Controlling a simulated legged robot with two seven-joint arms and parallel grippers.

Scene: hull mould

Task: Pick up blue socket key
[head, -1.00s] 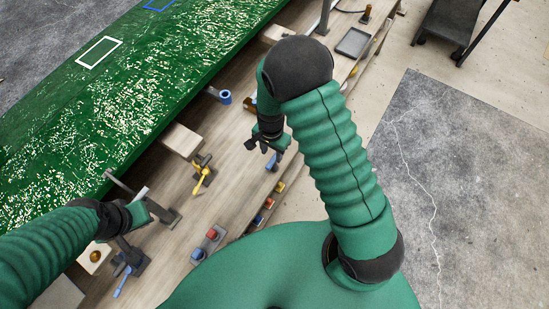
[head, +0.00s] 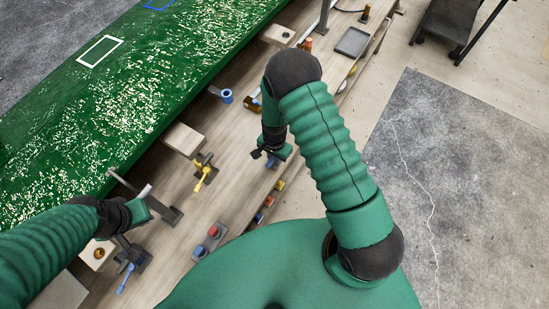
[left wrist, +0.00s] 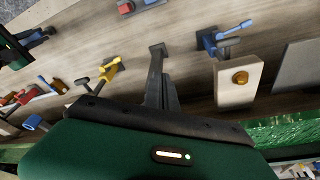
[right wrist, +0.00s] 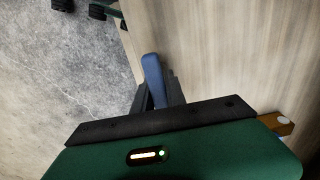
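The blue socket key (right wrist: 152,75) shows in the right wrist view as a rounded blue bar at the bench edge. My right gripper (right wrist: 158,88) has its dark fingers on either side of it; I cannot tell whether they press on it. In the head view my right gripper (head: 266,157) is low over the bench's right edge, with a bit of blue (head: 272,164) at its fingers. My left gripper (head: 146,198) is over the near left of the bench.
A green hull mould (head: 120,80) lies along the bench's left side. A yellow-handled clamp (head: 203,172), a blue-handled clamp (head: 128,263) and a blue ring-shaped part (head: 226,96) stand on the bench. Red and blue pieces (head: 213,231) sit near its edge. The middle is mostly clear.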

